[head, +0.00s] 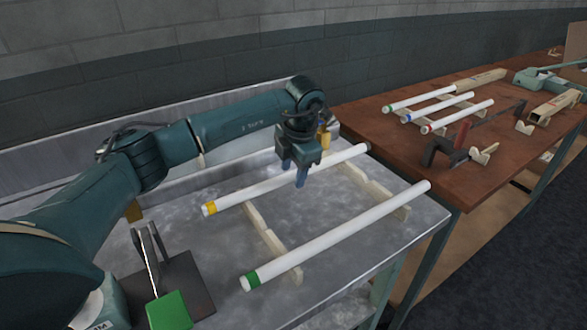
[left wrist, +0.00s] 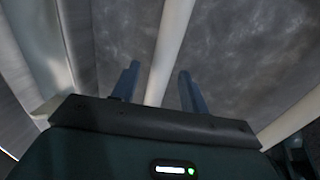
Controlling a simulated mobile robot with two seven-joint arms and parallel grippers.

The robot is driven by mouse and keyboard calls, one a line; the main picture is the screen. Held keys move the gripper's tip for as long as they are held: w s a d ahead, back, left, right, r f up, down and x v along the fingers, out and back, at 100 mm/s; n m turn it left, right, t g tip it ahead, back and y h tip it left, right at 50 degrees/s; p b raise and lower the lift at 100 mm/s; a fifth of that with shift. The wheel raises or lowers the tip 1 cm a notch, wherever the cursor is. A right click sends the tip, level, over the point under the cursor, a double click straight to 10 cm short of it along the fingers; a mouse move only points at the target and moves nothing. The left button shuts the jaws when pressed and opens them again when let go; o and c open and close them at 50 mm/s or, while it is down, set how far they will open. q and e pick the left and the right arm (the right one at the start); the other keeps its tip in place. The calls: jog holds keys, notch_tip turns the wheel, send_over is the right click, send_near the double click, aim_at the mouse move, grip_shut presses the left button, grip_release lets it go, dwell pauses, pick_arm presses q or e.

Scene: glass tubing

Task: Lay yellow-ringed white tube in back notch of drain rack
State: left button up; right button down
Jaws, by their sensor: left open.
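The white tube with the yellow ring (head: 240,195) lies across the back of the pale wooden drain rack (head: 267,236), its ringed end toward the left. It looks seated at the rack's back end, but the notches are too small to make out. My left gripper (head: 301,180) points down over the tube's middle, open. In the left wrist view its two blue fingers (left wrist: 158,78) stand on either side of a white tube (left wrist: 170,45), apart from it. A green-ringed white tube (head: 340,235) lies across the rack's front. My right gripper is not in view.
The rack stands on a grey metal bench (head: 330,265) with a raised back edge. A dark plate with a green block (head: 168,311) is at front left.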

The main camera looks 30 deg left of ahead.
pick_arm(q)
jog(key=v, duration=1.3)
jog(key=shift+w+a, duration=0.1)
jog(key=shift+a, duration=0.05)
dwell(0.4)
